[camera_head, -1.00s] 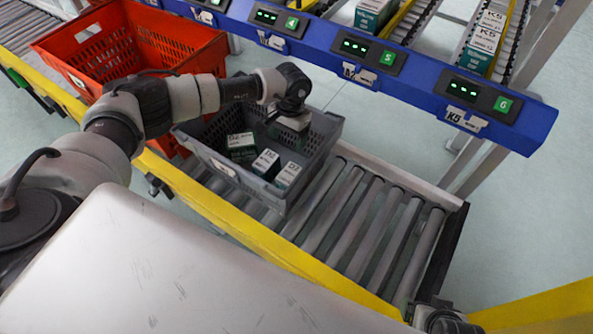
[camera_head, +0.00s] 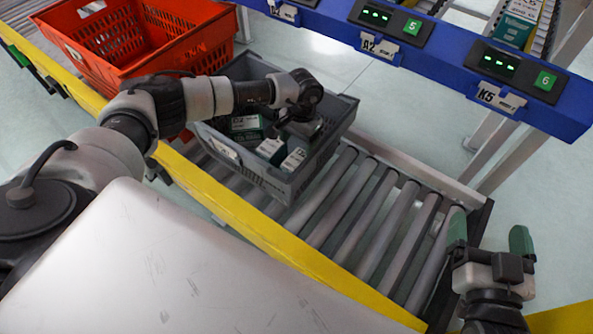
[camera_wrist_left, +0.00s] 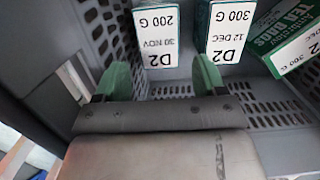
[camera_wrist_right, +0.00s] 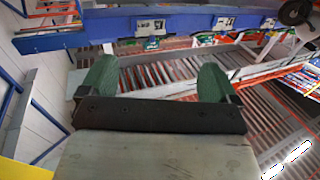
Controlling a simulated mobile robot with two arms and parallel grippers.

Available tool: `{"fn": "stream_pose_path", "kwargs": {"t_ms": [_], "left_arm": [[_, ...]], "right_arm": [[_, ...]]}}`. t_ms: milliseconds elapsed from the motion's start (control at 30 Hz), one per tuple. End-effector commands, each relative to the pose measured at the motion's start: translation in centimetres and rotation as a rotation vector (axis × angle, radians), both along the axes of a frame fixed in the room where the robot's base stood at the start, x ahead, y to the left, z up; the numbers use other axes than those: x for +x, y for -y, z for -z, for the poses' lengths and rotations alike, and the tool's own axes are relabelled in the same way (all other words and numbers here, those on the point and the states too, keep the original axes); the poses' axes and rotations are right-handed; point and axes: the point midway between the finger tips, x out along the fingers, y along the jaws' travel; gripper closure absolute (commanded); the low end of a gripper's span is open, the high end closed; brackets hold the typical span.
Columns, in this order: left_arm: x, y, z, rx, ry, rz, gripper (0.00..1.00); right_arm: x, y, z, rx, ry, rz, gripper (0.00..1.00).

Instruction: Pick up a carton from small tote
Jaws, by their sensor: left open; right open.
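The small grey tote (camera_head: 285,185) stands on the roller conveyor and holds several green and white cartons. In the left wrist view, one D2 carton (camera_wrist_left: 157,38) marked 200 G is ahead of my left gripper (camera_wrist_left: 160,82). A second D2 carton (camera_wrist_left: 229,30), marked 300 G, stands to its right. A green carton (camera_wrist_left: 287,35) lies tilted further right. My left gripper is open and empty inside the tote, its fingers near the first carton; contact cannot be told. In the head view the wrist hides its fingers. My right gripper (camera_head: 490,245) is open and empty over the conveyor's right end.
A large orange tote (camera_head: 130,45) stands left of the grey tote. A blue shelf rail (camera_head: 440,65) with numbered displays runs above and behind. Yellow conveyor edging (camera_head: 290,265) lies in front. Bare rollers (camera_head: 370,215) are right of the grey tote.

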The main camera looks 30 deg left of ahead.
Motion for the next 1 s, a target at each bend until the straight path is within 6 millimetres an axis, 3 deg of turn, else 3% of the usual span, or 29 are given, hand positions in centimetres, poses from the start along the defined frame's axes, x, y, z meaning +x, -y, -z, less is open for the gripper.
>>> {"fn": "stream_pose_path", "kwargs": {"t_ms": [200, 467, 800, 1000], "left_arm": [[-0.4, -0.1, 3.2, 0.000, -0.001, -0.001, 0.29], [-0.6, 0.0, 4.6, 0.001, -0.001, 0.001, 0.29], [-1.1, 0.0, 8.4, 0.000, -0.001, -0.002, 0.29], [-1.2, 0.1, 9.2, 0.001, 0.000, 0.000, 0.29]], "right_arm": [[0.0, -0.4, -2.1, 0.046, 0.176, -0.011, 0.09], [-0.2, -0.6, -3.3, 0.072, 0.272, -0.016, 0.09], [-1.8, -0.8, -6.6, 0.156, 0.568, -0.033, 0.09], [-2.4, -0.8, -7.5, 0.177, 0.644, -0.036, 0.09]]}}
